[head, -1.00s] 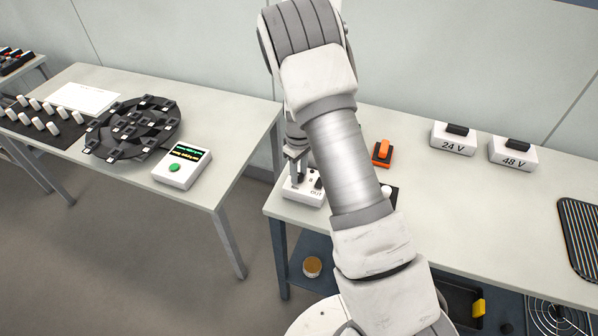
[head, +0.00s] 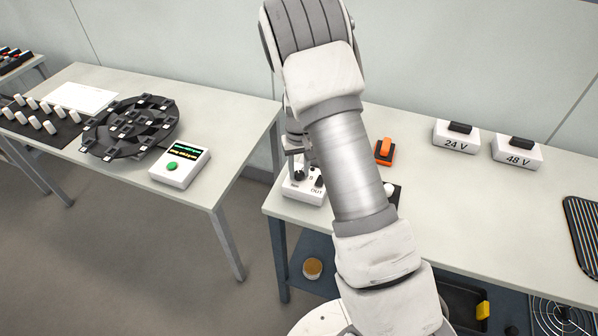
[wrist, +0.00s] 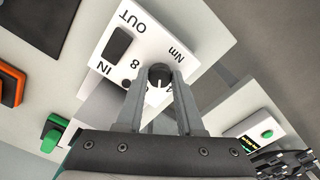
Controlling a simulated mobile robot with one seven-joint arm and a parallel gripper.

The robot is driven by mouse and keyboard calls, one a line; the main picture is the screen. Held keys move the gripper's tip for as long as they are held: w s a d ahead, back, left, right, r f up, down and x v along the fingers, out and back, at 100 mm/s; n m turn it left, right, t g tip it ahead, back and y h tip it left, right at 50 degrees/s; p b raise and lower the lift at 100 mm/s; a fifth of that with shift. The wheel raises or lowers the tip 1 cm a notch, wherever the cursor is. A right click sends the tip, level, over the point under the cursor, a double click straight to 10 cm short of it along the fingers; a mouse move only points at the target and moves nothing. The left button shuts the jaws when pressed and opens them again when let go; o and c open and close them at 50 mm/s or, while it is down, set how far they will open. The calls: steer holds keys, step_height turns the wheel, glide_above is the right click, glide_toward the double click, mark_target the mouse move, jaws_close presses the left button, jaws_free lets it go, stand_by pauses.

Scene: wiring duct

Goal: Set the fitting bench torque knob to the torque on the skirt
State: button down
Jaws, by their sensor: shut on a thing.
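The torque box (head: 315,196) is white and stands at the front left corner of the right bench. It also shows in the wrist view (wrist: 152,38), with "OUT", "IN", "Nm" and an "8" on its top. Its black round torque knob (wrist: 159,75) has a pale mark on the side toward my gripper; part of the scale is hidden by the fingers. My gripper (wrist: 158,84) is shut on the knob, with one finger on either side. In the head view my gripper (head: 297,160) is over the box, partly hidden by my arm. A black rocker (wrist: 117,42) sits beside the knob.
An orange switch (head: 384,150) and the 24 V (head: 457,140) and 48 V (head: 516,154) boxes stand on the right bench (head: 430,215). The left bench holds a white display box (head: 180,168) with a green button and a dark round rack (head: 130,128). A gap separates the benches.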

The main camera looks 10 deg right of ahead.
mark_target(299, 173)
steer(key=m, duration=0.6)
steer(key=shift+b, duration=0.35)
steer(key=shift+m, duration=0.4)
steer(key=c, duration=0.5)
jaws_free()
steer(key=shift+c, duration=0.2)
step_height(299, 173, up, 18)
steer(key=shift+f, duration=0.25)
